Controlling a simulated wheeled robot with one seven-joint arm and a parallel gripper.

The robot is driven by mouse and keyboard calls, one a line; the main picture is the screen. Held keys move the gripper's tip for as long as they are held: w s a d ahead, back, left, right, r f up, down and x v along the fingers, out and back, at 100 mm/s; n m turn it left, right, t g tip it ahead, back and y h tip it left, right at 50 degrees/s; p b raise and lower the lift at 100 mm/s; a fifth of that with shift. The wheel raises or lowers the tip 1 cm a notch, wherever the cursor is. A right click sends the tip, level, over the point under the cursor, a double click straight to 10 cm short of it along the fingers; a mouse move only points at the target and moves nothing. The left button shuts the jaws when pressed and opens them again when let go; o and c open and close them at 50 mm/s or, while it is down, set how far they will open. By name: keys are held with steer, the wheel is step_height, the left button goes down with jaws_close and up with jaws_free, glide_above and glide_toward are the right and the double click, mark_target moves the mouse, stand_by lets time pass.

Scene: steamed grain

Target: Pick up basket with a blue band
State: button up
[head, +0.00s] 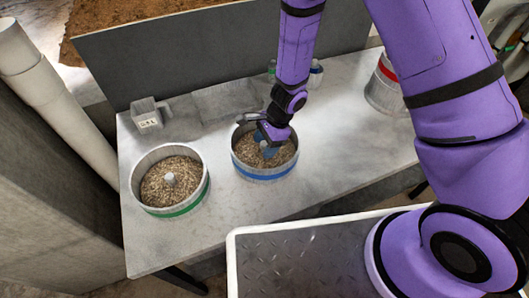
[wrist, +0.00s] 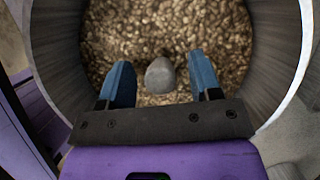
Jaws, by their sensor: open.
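The basket with a blue band (head: 265,174) stands on the grey counter, filled with grain. It has a small grey knob at its middle, which shows in the wrist view (wrist: 160,74). My gripper (head: 268,148) is over this basket, pointing down inside its rim. In the wrist view my gripper (wrist: 163,82) is open, with one blue finger on each side of the knob. Whether the fingers touch the knob or the grain cannot be told. The basket's wall (wrist: 283,50) curves around the grain in the wrist view.
A basket with a green band (head: 185,211), also full of grain, stands to the left. A basket with a red band (head: 382,90) is at the back right, partly behind my arm. A small grey box (head: 147,115) and bottles (head: 315,75) stand near the back panel (head: 200,50).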

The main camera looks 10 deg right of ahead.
steer(key=shift+x, duration=1.15)
jaws_close()
steer(key=shift+w, duration=0.1)
steer(key=shift+r, duration=0.15)
